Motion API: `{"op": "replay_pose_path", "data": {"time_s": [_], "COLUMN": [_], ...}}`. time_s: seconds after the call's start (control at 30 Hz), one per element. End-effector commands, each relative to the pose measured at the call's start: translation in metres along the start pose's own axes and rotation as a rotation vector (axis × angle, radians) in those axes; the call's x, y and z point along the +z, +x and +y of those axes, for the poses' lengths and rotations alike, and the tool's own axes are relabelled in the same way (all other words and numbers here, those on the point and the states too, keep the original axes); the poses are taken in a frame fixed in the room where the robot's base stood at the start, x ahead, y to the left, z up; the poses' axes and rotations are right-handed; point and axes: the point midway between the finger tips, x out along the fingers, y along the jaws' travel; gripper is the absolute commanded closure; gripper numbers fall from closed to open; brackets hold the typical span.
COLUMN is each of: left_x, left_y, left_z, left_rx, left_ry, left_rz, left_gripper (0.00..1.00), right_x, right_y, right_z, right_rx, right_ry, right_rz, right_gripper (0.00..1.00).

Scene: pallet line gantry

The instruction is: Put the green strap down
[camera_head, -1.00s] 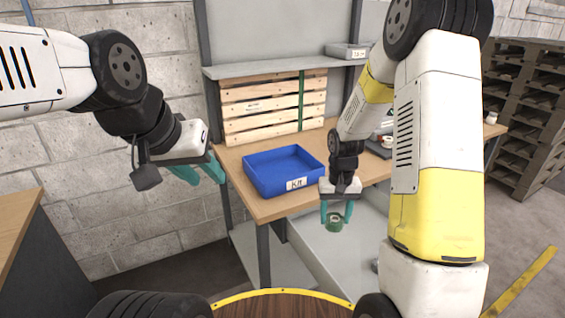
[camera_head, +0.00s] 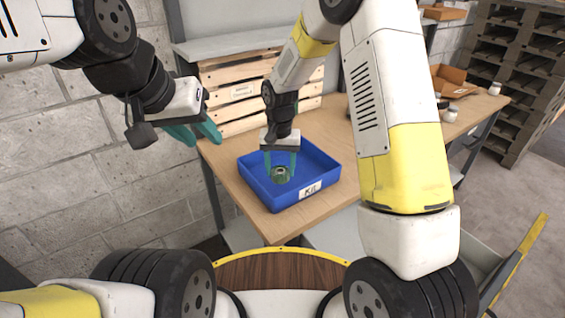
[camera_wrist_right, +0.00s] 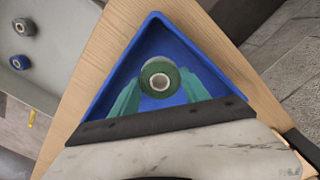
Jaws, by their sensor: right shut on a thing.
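The green strap (camera_head: 280,174) is a small rolled coil with a pale core. My right gripper (camera_head: 280,170) is shut on it, one teal finger at each side. It holds the coil over the blue tray (camera_head: 309,188) labelled "Kit". In the right wrist view the strap (camera_wrist_right: 157,66) sits between the fingers, with the blue tray (camera_wrist_right: 108,92) below it. Whether the coil touches the tray's floor I cannot tell. My left gripper (camera_head: 204,140) is open and empty, left of the tray, its two teal fingers apart.
The tray stands on a wooden table (camera_head: 235,205) near its front corner. A slatted wooden panel (camera_head: 225,97) stands behind it. An open brown box (camera_head: 453,88) is at the right. Two rolls (camera_wrist_right: 22,44) lie on a grey surface in the right wrist view.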

Motion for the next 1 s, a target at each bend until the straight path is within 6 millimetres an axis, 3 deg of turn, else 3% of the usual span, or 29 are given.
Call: {"op": "replay_pose_path", "data": {"time_s": [0.1, 0.27, 0.5, 0.87, 0.9, 1.0], "left_x": [0.000, 0.000, 0.000, 0.000, 0.000, 0.000], "left_y": [0.000, 0.000, 0.000, 0.000, 0.000, 0.000], "left_z": [0.000, 0.000, 0.000, 0.000, 0.000, 0.000], "left_rx": [0.000, 0.000, 0.000, 0.000, 0.000, 0.000], "left_ry": [0.000, 0.000, 0.000, 0.000, 0.000, 0.000], "left_rz": [0.000, 0.000, -0.001, 0.000, 0.000, 0.000], "left_gripper": [0.64, 0.64, 0.64, 0.64, 0.64, 0.64], "right_x": [0.000, 0.000, 0.000, -0.001, -0.001, -0.001], "right_y": [0.019, 0.030, 0.061, 0.065, 0.066, 0.065], "right_z": [0.000, 0.000, 0.001, 0.000, 0.000, 0.000], "right_rx": [0.000, 0.000, 0.000, -0.001, -0.001, -0.001], "right_ry": [0.000, 0.000, 0.000, 0.000, 0.000, 0.000], "right_rz": [-0.001, 0.000, 0.000, 0.002, 0.002, 0.002], "right_gripper": [0.93, 0.93, 0.93, 0.93, 0.43, 0.25]}}
